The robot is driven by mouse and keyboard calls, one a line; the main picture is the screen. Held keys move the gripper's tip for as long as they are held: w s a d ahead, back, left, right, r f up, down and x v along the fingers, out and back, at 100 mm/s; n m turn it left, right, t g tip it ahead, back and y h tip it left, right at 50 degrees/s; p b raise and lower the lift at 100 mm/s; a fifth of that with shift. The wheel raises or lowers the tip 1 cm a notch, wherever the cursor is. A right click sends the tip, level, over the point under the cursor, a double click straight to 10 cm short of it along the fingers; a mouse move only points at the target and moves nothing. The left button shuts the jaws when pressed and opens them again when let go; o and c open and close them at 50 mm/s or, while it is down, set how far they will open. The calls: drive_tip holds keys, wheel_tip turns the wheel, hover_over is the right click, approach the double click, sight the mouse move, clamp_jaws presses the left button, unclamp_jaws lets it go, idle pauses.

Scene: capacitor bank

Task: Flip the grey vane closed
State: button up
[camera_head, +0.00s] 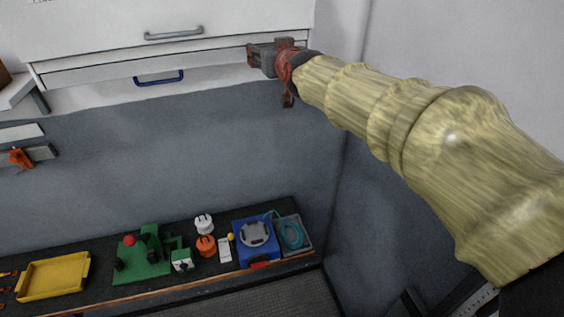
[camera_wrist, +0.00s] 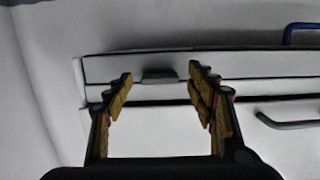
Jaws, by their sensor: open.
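A pale grey slat (camera_head: 100,72), which looks like the vane, runs along the lower edge of the white cabinet front in the head view. It also shows in the wrist view (camera_wrist: 245,65) as a long flat strip. A small dark grey tab (camera_wrist: 158,75) sits at its edge, between my fingertips in the picture. My gripper (camera_head: 256,56) is open and empty at the right end of the slat. Its two fingers also show in the wrist view (camera_wrist: 161,78), one on each side of the tab. I cannot tell whether they touch the slat.
A grey bar handle (camera_head: 174,33) is on the panel above, and a blue handle (camera_head: 159,77) hangs below the slat. Side walls stand close on the right. A low dark bench holds a yellow tray (camera_head: 54,276) and several small parts. The space between is clear.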

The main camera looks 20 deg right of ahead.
drive_tip(key=shift+s+f+t+b, duration=0.2)
drive_tip(key=shift+f+t+b, duration=0.35)
drive_tip(key=shift+b, duration=2.7)
drive_tip(key=shift+s+f+t+b, duration=0.2)
drive_tip(key=shift+t+b, duration=0.65)
drive_tip(key=shift+b, duration=2.4)
drive_tip(key=t+b, duration=0.1)
drive_tip(key=b, duration=0.3)
drive_tip(key=shift+f, duration=0.35)
